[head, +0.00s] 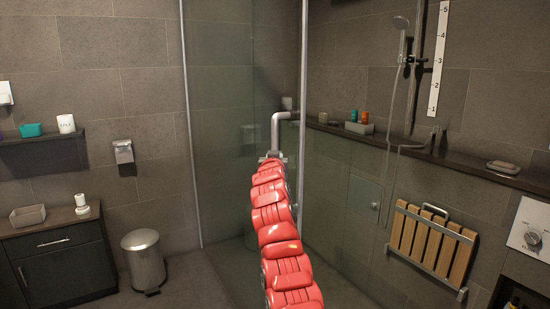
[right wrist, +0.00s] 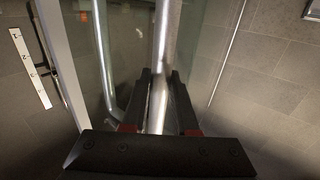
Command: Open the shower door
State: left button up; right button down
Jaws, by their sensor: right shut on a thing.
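The shower door (head: 225,110) is a tall glass panel in a metal frame, in the middle of the head view. Its handle (head: 276,130) is a grey metal bar, bent at the top toward the frame post on the right. My right gripper (head: 271,158) is at the handle, at the end of my red arm, which hides the lower part. In the right wrist view the black fingers (right wrist: 159,105) are shut around the handle bar (right wrist: 166,40). Whether the door stands ajar is hard to tell. My left gripper is not in view.
A wooden folding seat (head: 430,244) and a ledge (head: 440,160) with bottles are on the right wall. A metal bin (head: 143,258) and a dark cabinet (head: 62,262) stand at the left. The floor between the bin and the door is clear.

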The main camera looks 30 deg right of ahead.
jog(key=c, duration=0.7)
grip_release()
jog(key=shift+s+r, duration=0.1)
jog(key=shift+r, duration=0.15)
jog(key=b+v, duration=0.1)
jog(key=v, duration=1.6)
jog(key=shift+s+a, duration=0.1)
jog(key=shift+s, duration=0.05)
